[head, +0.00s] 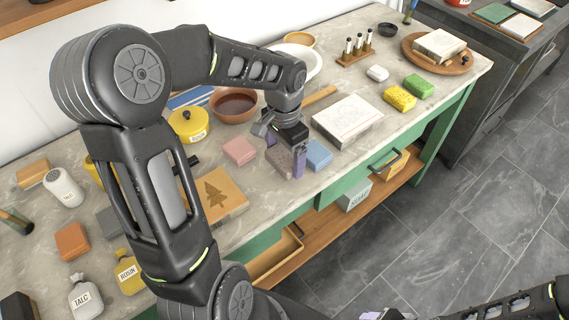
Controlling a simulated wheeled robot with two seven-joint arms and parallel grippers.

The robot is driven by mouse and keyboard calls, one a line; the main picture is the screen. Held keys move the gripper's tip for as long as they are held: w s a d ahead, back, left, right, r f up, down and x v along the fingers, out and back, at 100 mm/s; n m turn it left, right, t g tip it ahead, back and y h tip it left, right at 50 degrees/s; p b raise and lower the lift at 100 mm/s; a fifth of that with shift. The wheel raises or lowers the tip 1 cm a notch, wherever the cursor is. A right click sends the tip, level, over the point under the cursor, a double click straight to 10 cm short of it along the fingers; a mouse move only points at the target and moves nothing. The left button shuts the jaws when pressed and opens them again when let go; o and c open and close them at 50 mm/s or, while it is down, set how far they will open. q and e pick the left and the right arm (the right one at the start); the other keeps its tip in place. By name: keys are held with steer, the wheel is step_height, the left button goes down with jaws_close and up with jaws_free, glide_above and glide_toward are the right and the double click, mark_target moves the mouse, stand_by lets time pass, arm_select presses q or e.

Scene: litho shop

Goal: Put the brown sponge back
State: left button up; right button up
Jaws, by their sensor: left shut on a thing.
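My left gripper (285,158) is shut on a speckled grey-brown block, which looks like the brown sponge (280,160). It is near the table's front edge, between a pink block (240,151) and a blue block (319,154). The fingers hide part of the sponge, and I cannot tell whether it touches the tabletop. My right gripper (378,315) shows only as a sliver at the bottom edge, so its jaws cannot be read.
A wood board with a tree print (214,197) lies left of the held sponge. A white printed stone block (347,121) lies to the right. Yellow (400,97) and green (418,85) sponges lie farther right. A rust-brown bowl (234,104) stands behind. My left arm hides part of the table.

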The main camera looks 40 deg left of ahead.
mark_target(284, 165)
arm_select(q)
steer(key=shift+f, duration=1.85)
steer(key=o, duration=1)
steer(key=shift+f, duration=0.1)
steer(key=shift+o, duration=0.2)
step_height(284, 165, up, 12)
steer(key=shift+r, duration=0.15)
